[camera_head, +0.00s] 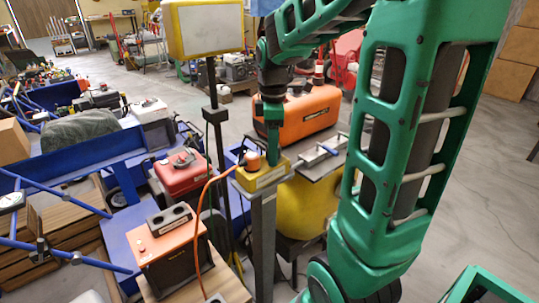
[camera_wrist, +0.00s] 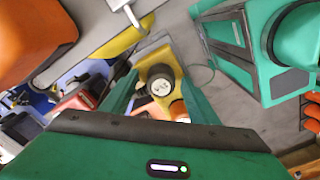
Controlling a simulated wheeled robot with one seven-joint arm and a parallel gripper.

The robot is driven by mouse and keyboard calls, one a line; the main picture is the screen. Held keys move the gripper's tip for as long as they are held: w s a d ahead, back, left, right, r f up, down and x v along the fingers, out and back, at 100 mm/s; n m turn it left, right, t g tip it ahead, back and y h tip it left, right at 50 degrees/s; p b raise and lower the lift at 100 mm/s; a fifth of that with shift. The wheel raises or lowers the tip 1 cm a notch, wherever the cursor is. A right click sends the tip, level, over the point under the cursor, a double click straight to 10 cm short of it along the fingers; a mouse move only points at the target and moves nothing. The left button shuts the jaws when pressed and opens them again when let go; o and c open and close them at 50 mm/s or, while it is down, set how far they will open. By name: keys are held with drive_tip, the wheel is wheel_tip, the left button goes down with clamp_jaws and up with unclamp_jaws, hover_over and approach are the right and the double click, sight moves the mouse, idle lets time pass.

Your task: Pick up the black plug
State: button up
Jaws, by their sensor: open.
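A round black plug (camera_wrist: 160,80) with pale markings on its top shows in the wrist view, on top of a yellow box (camera_wrist: 163,58). My gripper (camera_head: 273,148) is over the same yellow box (camera_head: 264,178) in the head view, pointing down. Its green fingers stand apart on either side of the black plug in the wrist view, with nothing held. Contact with the plug cannot be told. An orange plug (camera_head: 252,160) stands beside it on the box. In the head view the black plug is not clearly seen, probably hidden by my gripper.
An orange cable (camera_head: 203,200) hangs at the left of the box. A battery-like orange-topped unit (camera_head: 168,236) stands lower left. A large orange case (camera_head: 305,113) sits on a grey bench behind. A yellow sign box (camera_head: 204,27) on a post rises close by at left.

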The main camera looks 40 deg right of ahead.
drive_tip(key=shift+c, duration=0.6)
drive_tip(key=c, duration=1)
drive_tip(key=shift+c, duration=0.2)
drive_tip(key=shift+r, duration=0.1)
drive_tip(key=shift+r, duration=0.45)
drive_tip(key=r, duration=0.3)
drive_tip(key=shift+s+a+r, duration=0.1)
drive_tip(key=shift+a+r, duration=0.2)
drive_tip(key=s+a+r, duration=0.3)
drive_tip(key=a+r, duration=0.3)
drive_tip(key=a, duration=0.4)
drive_tip(key=shift+s+a+r, duration=0.15)
drive_tip(key=shift+s+r, duration=0.05)
drive_tip(key=shift+s, duration=0.2)
